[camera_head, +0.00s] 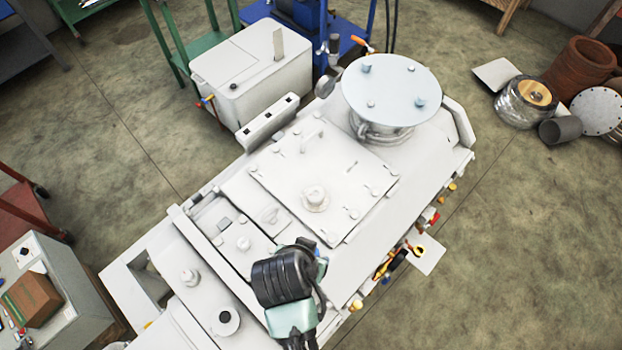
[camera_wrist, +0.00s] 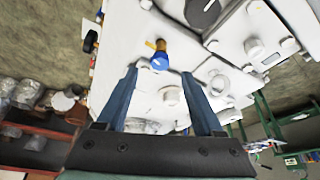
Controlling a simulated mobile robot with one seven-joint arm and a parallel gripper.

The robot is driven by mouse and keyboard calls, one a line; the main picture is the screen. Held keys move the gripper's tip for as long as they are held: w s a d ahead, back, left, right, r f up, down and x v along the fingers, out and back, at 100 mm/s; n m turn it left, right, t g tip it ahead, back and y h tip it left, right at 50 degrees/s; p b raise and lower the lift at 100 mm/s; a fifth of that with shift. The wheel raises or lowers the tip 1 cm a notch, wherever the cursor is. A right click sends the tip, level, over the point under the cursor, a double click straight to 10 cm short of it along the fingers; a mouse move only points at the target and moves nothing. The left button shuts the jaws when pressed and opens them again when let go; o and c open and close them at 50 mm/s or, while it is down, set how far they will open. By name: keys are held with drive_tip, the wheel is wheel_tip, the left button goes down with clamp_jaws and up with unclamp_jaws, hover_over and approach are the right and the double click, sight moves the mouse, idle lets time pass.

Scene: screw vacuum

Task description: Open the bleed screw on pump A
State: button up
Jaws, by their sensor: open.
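The large white pump unit (camera_head: 420,150) fills the middle of the head view; its white top also shows in the wrist view (camera_wrist: 120,40). In the wrist view, a small blue-capped fitting (camera_wrist: 160,62) with a yellow part stands on the white surface, just beyond my fingertips. A round white knob (camera_wrist: 172,95) shows between the fingers. I cannot tell which part is the bleed screw, and no pump A label is readable. My gripper (camera_wrist: 160,73) is open, with two blue fingers apart and nothing seen held. In the head view, my dark arm hides the fingertips.
A white tank (camera_head: 240,75) stands behind. Clutter (camera_head: 525,100) lies at right; a grey cabinet (camera_head: 55,290) is at lower left.

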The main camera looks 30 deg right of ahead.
drive_tip(key=shift+x, duration=2.25)
drive_tip(key=shift+r, duration=0.1)
clamp_jaws()
